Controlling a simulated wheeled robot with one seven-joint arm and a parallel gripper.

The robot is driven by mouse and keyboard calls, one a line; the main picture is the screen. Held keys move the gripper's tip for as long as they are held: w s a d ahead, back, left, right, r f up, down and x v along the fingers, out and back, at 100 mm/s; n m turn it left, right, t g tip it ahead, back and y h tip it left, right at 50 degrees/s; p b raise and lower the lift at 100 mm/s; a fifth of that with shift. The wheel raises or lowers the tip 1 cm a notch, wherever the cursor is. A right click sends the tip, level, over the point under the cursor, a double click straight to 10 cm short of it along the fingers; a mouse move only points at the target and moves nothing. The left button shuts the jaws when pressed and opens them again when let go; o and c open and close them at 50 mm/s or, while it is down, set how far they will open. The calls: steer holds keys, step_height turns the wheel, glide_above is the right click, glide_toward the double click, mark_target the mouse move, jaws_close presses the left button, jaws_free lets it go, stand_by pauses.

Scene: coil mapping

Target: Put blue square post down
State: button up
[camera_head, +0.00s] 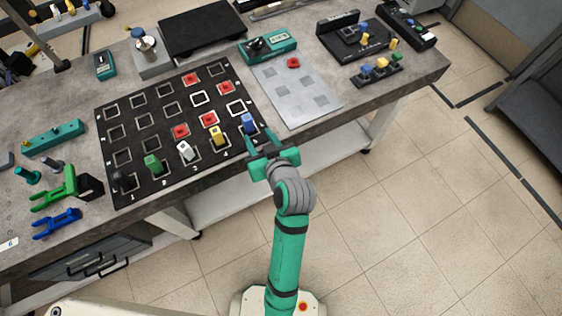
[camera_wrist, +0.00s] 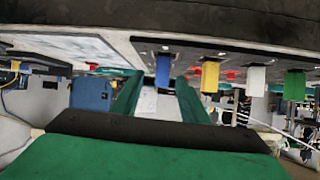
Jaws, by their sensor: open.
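The blue square post (camera_head: 248,122) stands upright at the right end of the front row on the black grid board (camera_head: 133,190). In the wrist view the blue post (camera_wrist: 163,69) shows in the gap between my two fingers, with clear space on both sides. My gripper (camera_head: 261,138) is open and empty at the board's front right edge, on the near side of the post. I cannot tell whether the fingertips reach around the post. The wrist view shows the scene upside down, with the green fingers of my gripper (camera_wrist: 158,85) spread apart.
Several red pieces (camera_head: 181,131) sit on the board. A grey sheet (camera_head: 292,107) lies to the right. Open floor lies before the table.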

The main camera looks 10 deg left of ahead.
steer(key=s+d+f+m+t+h, duration=0.2)
steer(key=s+d+f+m+h, duration=0.15)
steer(key=s+f, duration=0.3)
steer(key=s+d+r+m+t+h, duration=0.1)
steer(key=s+d, duration=0.2)
steer(key=s, duration=0.8)
steer(key=s+d+r+m+t+h, duration=0.1)
steer(key=s+d, duration=0.3)
steer(key=s, duration=0.7)
steer(key=shift+s+r+t+h, duration=0.3)
steer(key=shift+r+h, duration=0.05)
steer(key=shift+r, duration=0.3)
steer(key=shift+d, duration=0.1)
steer(key=shift+c, duration=1.4)
